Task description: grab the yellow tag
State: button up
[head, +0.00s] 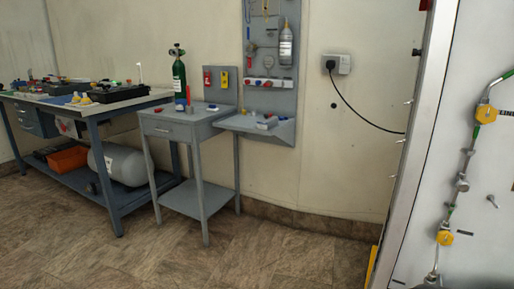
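A small yellow tag (223,79) hangs on a narrow grey backboard (229,92) on the wall, above the back of a small grey side table (176,129). A red tag (207,81) hangs just left of it. Both are small in the head view, so markings and how they are hung cannot be made out. My gripper is not in view.
A dark green cylinder (179,77) stands on the side table, left of the tags. A grey tool panel with a shelf (265,130) is to the right. A cluttered workbench (80,107) stands left. The tiled floor (250,252) in front is clear.

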aim_at(224, 79)
jog(key=i+j, duration=0.2)
jog(key=j, duration=0.2)
jog(key=i+j+u, duration=0.1)
jog(key=i+j, duration=0.15)
jog(key=j, duration=0.15)
jog(key=i+j, duration=0.2)
jog(key=j, duration=0.2)
jog(key=i+j, duration=0.25)
jog(key=j, duration=0.15)
jog(key=i+u, duration=0.1)
jog(key=i, duration=0.05)
